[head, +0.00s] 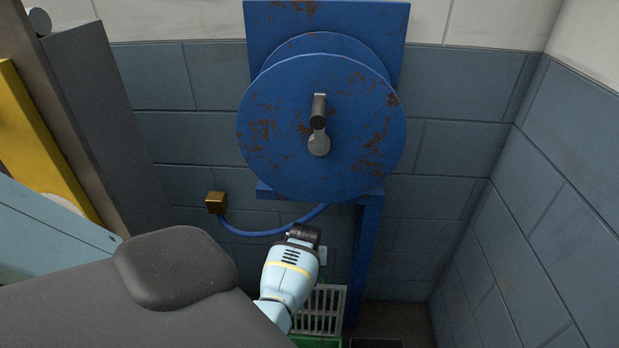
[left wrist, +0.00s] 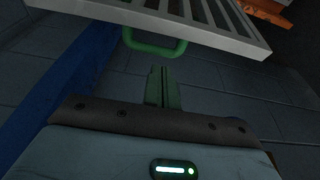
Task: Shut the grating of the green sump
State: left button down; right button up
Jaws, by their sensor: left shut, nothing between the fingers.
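The grey slatted grating (head: 324,308) shows at the bottom of the head view, above a green sump edge (head: 318,342). My left arm's wrist covers its left part. In the left wrist view the grating (left wrist: 205,15) crosses the top, seen edge-on and tilted, with a green loop handle (left wrist: 155,50) hanging at its near edge. My left gripper (left wrist: 161,70) is shut and empty, its tips close below the handle in the picture. I cannot tell whether they touch it. In the head view the left fingers are hidden behind the wrist. My right gripper is out of view.
A rusty blue hose reel (head: 285,150) on a blue stand (head: 364,255) stands close behind the grating. A blue hose runs to a brass block (head: 216,203). Tiled walls close in behind and at right. A dark post and yellow panel (head: 40,150) stand left.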

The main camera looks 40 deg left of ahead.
pick_arm(q)
jog(key=s+d+p, duration=0.1)
jog(key=s+d, duration=0.1)
jog(key=s, duration=0.1)
jog(key=shift+d+p, duration=0.25)
jog(key=shift+p, duration=0.1)
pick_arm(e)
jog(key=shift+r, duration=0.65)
pick_arm(q)
jog(key=shift+f, duration=0.1)
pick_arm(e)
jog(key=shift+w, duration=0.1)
